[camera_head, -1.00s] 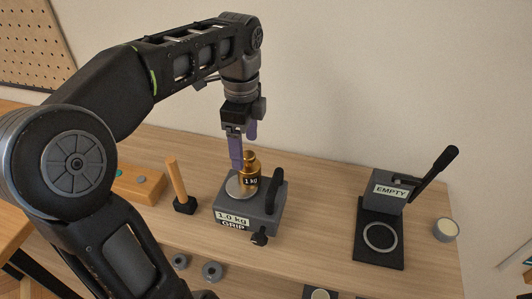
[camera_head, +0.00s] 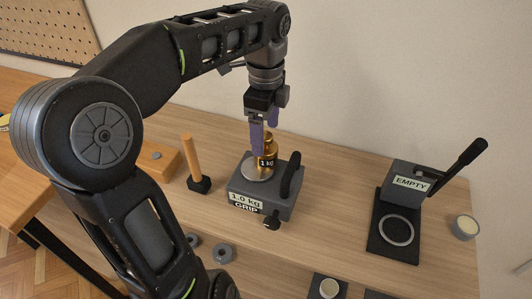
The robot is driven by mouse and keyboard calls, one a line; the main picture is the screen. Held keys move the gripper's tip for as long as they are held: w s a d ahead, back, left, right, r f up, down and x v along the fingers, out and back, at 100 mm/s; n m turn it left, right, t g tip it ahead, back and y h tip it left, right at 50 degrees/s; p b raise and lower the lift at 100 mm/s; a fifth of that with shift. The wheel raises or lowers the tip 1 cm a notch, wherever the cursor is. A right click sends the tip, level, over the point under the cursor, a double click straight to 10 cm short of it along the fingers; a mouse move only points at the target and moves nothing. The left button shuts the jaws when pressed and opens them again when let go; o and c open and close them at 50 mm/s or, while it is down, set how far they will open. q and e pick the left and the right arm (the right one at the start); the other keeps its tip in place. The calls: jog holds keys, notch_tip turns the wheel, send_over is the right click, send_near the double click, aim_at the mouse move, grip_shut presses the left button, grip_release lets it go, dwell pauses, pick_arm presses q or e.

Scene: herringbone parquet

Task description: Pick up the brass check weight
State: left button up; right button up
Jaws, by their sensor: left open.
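The brass check weight (camera_head: 267,160), a knobbed cylinder with a black "1 kg" label, stands upright on the round pale plate of a grey device (camera_head: 272,198) labelled "1.0 kg" and "GRIP". My left gripper (camera_head: 264,140) points down at the weight with its purple fingers apart. One finger hangs in front of the weight's left side; the other is at its knob, partly hidden. I cannot tell whether either finger touches it. My right gripper is not in view.
A wooden-handled tool (camera_head: 193,162) on a black base stands left of the device. A lever device labelled "EMPTY" (camera_head: 405,190) and a small round cup (camera_head: 464,227) are on the right. Grey rings (camera_head: 222,253) lie in front. The table between the devices is clear.

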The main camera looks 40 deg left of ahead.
aim_at(266, 146)
pick_arm(q)
jog(key=shift+d+f+p, duration=0.1)
jog(key=shift+f+p, duration=0.55)
jog(key=shift+f, duration=1.95)
grip_shut()
